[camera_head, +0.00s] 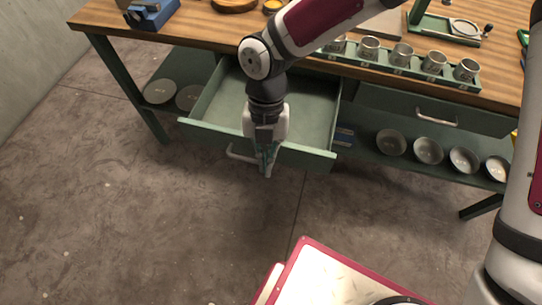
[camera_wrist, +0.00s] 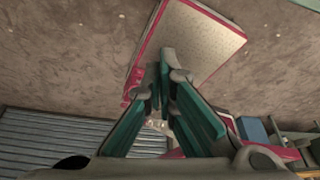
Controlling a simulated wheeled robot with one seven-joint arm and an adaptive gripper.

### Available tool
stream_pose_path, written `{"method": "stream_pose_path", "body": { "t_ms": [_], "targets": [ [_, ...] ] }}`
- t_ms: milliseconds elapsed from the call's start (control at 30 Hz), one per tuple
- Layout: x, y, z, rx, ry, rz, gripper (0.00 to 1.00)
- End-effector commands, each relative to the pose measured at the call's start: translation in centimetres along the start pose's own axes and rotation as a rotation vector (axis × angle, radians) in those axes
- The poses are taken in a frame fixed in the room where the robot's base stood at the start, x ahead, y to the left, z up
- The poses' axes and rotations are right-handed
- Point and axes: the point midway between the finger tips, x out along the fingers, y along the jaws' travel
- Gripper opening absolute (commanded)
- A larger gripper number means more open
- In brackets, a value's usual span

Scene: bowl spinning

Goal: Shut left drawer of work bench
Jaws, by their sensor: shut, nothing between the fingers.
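The left drawer (camera_head: 210,130) of the green work bench (camera_head: 150,36) is pulled out, and its inside looks empty. Its front carries a pale bar handle (camera_head: 240,155), partly hidden behind my gripper. My gripper (camera_head: 266,172) points down in front of the drawer front in the head view, with its fingers shut and nothing held. I cannot tell whether it touches the drawer front. In the wrist view, the green fingers of my gripper (camera_wrist: 165,60) come together over the floor and my red-edged base; the drawer cannot be made out there.
The right drawer (camera_head: 425,110) looks shut. A rack of metal cups (camera_head: 400,70) and a blue vise (camera_head: 150,14) stand on the bench top. Several bowls (camera_head: 428,150) sit on the lower shelf. The floor (camera_head: 140,220) before the bench is clear.

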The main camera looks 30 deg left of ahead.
Motion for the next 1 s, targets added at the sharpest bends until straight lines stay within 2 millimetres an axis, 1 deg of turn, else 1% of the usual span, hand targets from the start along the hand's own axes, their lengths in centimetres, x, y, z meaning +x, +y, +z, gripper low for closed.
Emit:
{"method": "stream_pose_path", "body": {
  "t_ms": [33,400,500,700,1000],
  "targets": [
    [1.0,0.0,-0.2,-0.002,0.005,-0.004,0.0],
    [8.2,-0.1,-0.2,0.0,0.005,-0.004,0.0],
    [7.1,0.0,1.5,0.006,-0.002,0.001,0.0],
    [6.2,-0.1,3.1,0.004,0.0,-0.001,0.0],
    [6.0,-0.1,3.5,0.004,0.001,-0.001,0.0]
  ]
}}
